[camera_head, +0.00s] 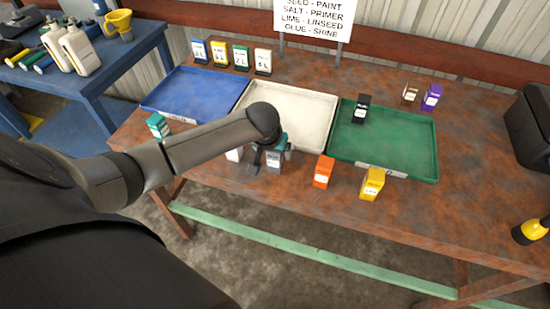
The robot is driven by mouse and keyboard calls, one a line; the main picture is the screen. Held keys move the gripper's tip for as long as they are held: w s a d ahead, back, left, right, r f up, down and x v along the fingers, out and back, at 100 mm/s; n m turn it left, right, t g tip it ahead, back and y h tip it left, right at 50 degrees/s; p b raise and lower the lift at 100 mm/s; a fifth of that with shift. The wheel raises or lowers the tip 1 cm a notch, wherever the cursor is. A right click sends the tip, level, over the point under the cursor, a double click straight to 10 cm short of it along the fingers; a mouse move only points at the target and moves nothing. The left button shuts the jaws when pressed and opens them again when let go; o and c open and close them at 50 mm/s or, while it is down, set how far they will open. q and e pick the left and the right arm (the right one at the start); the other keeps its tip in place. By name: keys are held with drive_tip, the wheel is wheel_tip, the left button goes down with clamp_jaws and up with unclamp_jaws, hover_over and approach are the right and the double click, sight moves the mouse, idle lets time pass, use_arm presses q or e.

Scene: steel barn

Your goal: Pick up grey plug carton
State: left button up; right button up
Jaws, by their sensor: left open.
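The grey carton (274,161) stands upright near the front edge of the brown table, partly hidden by my left gripper. My left gripper (266,154) is open and pointed down, with its fingers right at the carton. I cannot tell whether they touch it. My left arm comes in from the left over the table's front. My right gripper does not show.
A white carton (233,155) stands close on the left, an orange carton (323,172) and a yellow carton (371,184) on the right. Behind are a blue tray (190,92), a cream tray (300,105) and a green tray (400,140) holding a black carton (361,108).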

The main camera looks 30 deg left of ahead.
use_arm(q)
drive_tip(key=shift+b+x, duration=0.5)
drive_tip(key=shift+x, duration=1.55)
drive_tip(key=shift+w+d, duration=0.1)
drive_tip(key=shift+d, duration=0.05)
drive_tip(key=shift+c, duration=0.3)
clamp_jaws()
